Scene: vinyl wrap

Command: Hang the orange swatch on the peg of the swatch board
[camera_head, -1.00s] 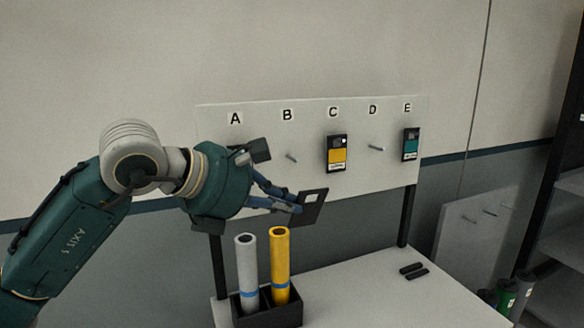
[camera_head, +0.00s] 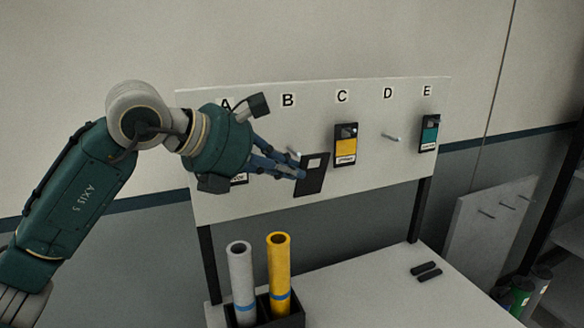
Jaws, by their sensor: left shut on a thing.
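The swatch board (camera_head: 215,205) is a pale panel with pegs lettered A to E. My left gripper (camera_head: 301,174) is shut on a dark swatch card (camera_head: 312,182) with a square hole near its top. The card is tilted and hangs just below and right of peg B (camera_head: 294,154); it is not on that peg. No orange shows on its visible face. A yellow-orange swatch (camera_head: 346,147) hangs at C and a teal swatch (camera_head: 430,134) at E. Peg D (camera_head: 391,137) is bare. Peg A is hidden by my gripper; a white label edge shows below it. My right gripper is not in view.
A grey roll (camera_head: 241,275) and a yellow roll (camera_head: 279,262) stand in a black holder (camera_head: 288,318) on the white table (camera_head: 370,290), below the board. Two small black pieces (camera_head: 427,272) lie at the table's right. A spare pegged panel (camera_head: 480,235) leans by the wall.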

